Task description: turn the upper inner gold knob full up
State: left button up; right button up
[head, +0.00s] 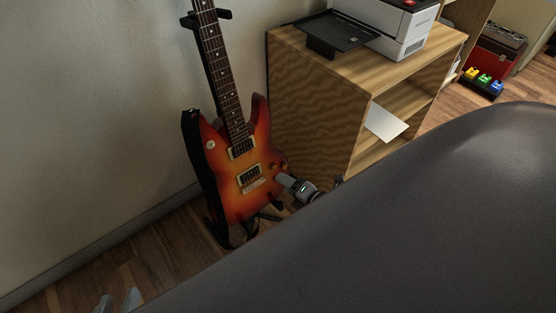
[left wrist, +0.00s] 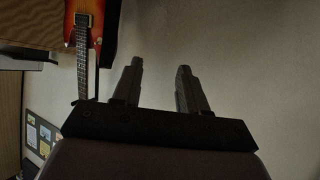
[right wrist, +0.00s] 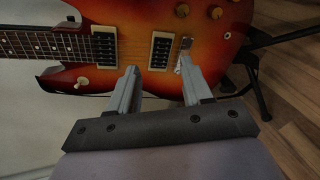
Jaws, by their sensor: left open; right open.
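A sunburst electric guitar (head: 240,195) leans upright on a stand by the wall in the head view. In the right wrist view its body (right wrist: 120,15) fills the upper part, with gold knobs (right wrist: 182,10) (right wrist: 215,12) near the top edge. Which one is the upper inner knob I cannot tell. My right gripper (right wrist: 159,68) is open and empty, its fingers in front of the body by the bridge pickup, apart from the knobs. In the head view it comes to the body's right edge (head: 284,179). My left gripper (head: 119,299) is open and empty, low at left, far from the guitar.
A wooden shelf unit (head: 310,100) with a printer (head: 400,28) stands close right of the guitar. Stand legs (right wrist: 258,95) show beside the body. The wall (head: 90,110) is behind. Floor (head: 170,250) is clear at left. The head view's lower right is blocked.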

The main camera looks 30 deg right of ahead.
aim_at(275, 168)
jog(key=w+d+f+n+b, duration=0.1)
jog(key=w+f+n+b, duration=0.1)
jog(key=w, duration=0.1)
jog(key=w+d+f+n+b, duration=0.1)
jog(key=w+f+n+b, duration=0.1)
jog(key=w+f+b, duration=0.1)
jog(key=w+d+f+n+b, duration=0.1)
jog(key=w+f+b, duration=0.1)
jog(key=w+b, duration=0.1)
jog(key=shift+w+d+f+n+t, duration=0.35)
jog(key=shift+d+n+t, duration=0.05)
pick_arm(q)
jog(key=w+d+f+h, duration=0.1)
jog(key=d+f+h, duration=0.1)
jog(key=d+f, duration=0.2)
jog(key=shift+d+f+h, duration=0.2)
jog(key=shift+d+h, duration=0.15)
jog(key=shift+h, duration=0.05)
pick_arm(e)
jog(key=shift+w+f, duration=0.1)
jog(key=shift+w, duration=0.55)
pick_arm(q)
jog(key=shift+w, duration=0.1)
pick_arm(e)
grip_shut()
